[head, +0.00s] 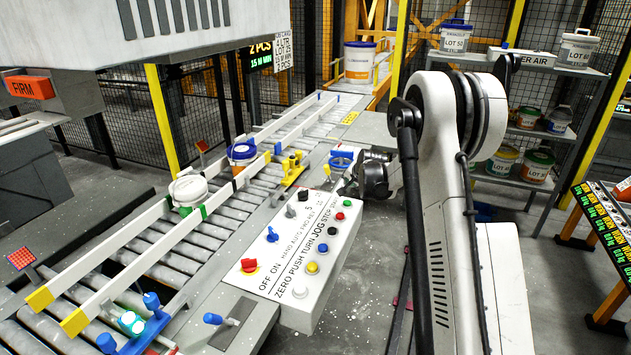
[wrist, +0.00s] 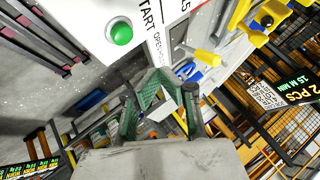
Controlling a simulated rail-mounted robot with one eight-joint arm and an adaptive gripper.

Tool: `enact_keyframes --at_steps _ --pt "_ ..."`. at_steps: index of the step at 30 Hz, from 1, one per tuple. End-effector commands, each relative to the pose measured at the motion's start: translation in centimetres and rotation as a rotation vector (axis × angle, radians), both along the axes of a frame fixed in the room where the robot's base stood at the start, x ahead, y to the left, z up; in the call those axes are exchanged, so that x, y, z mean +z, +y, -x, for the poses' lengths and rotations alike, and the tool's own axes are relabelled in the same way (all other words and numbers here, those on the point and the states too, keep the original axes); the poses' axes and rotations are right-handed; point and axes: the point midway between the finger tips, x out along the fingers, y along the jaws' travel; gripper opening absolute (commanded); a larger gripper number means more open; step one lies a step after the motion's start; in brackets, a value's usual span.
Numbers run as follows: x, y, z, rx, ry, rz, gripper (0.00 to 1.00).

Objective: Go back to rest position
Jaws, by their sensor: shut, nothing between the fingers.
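My gripper (wrist: 160,88) shows at the lower middle of the wrist view, its green-padded fingers shut with nothing between them. In the head view my gripper (head: 347,184) is small and partly hidden by my arm, just beyond the far end of the white control box (head: 303,262). In the wrist view a green button (wrist: 120,34) on that box is close above and left of the fingers. The fingers appear apart from the box, though the exact gap is hard to tell.
A roller conveyor (head: 150,262) with guide rails runs along the left, carrying a white-lidded pail (head: 188,190) and a blue-lidded pail (head: 242,152). A large pail (head: 360,64) stands at its far end. Shelves (head: 520,65) with several pails stand at the back right. Grey floor lies beside the box.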

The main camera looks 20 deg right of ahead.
Motion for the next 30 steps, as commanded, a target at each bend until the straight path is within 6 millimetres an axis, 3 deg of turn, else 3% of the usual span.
enact_keyframes --at_steps 5,11,21,30 --pt "0.4 0.3 0.2 0.005 0.002 0.003 0.00" --pt "4.3 2.8 2.2 0.048 0.016 0.033 0.00" --pt "12.7 9.0 9.2 0.167 0.057 0.118 0.00" --pt "18.0 14.1 16.9 0.272 0.089 0.193 0.00"
